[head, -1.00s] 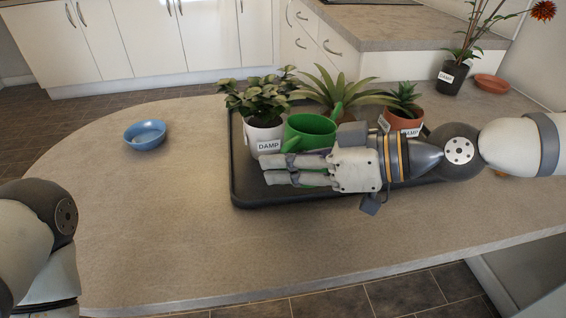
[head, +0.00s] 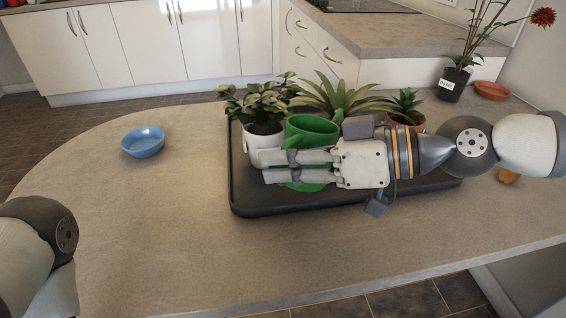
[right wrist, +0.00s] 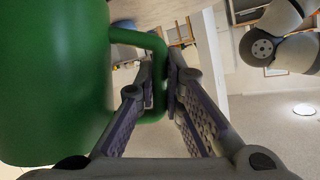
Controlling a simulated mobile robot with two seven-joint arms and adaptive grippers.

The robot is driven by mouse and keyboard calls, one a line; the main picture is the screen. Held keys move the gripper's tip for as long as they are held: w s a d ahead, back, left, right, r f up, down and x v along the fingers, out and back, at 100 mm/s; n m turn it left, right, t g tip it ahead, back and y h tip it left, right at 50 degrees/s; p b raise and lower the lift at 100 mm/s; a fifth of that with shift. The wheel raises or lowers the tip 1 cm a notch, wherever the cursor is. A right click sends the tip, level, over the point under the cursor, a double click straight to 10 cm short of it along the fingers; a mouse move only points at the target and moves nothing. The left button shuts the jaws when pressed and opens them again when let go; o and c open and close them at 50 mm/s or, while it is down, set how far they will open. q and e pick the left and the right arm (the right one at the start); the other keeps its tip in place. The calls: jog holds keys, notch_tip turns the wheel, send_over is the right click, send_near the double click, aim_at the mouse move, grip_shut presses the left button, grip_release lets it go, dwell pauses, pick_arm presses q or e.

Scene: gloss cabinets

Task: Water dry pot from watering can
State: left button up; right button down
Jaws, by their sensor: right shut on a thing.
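The green watering can (head: 313,125) is over the black tray (head: 245,205), among the plants. My right gripper (head: 270,168) is shut on its handle; the handle shows between the fingers (right wrist: 158,85) in the right wrist view, with the can body (right wrist: 50,80) at left. A leafy plant in a white pot (head: 253,142) stands left of the can, its label hidden. A spiky plant (head: 340,95) is behind the can, its pot hidden. A small succulent in a terracotta pot (head: 408,122) stands right, partly behind my right arm. My left gripper is out of view.
A blue bowl (head: 143,142) sits on the counter (head: 170,220) at left. A tall flowering plant in a dark labelled pot (head: 453,86) and a terracotta saucer (head: 491,90) stand at back right. An orange object (head: 508,176) shows under my right arm. The front left counter is clear.

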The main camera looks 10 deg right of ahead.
aim_at(286, 141)
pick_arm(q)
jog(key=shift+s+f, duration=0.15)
pick_arm(e)
jog(key=shift+r, duration=0.25)
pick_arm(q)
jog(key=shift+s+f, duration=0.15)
pick_arm(e)
jog(key=shift+r, duration=0.35)
pick_arm(q)
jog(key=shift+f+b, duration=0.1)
jog(key=shift+b, duration=0.25)
pick_arm(e)
jog(key=shift+w+r+m+y, duration=0.1)
jog(key=shift+r+m+y, duration=0.1)
jog(key=shift+m+y, duration=0.1)
jog(key=shift+d+r, duration=0.1)
jog(key=shift+r, duration=0.3)
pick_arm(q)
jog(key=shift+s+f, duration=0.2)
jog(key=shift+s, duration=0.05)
pick_arm(e)
jog(key=shift+r, duration=0.1)
pick_arm(q)
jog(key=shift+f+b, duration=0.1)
jog(key=shift+b, duration=0.2)
pick_arm(e)
jog(key=shift+w+r+m, duration=0.15)
jog(key=shift+r+m, duration=0.15)
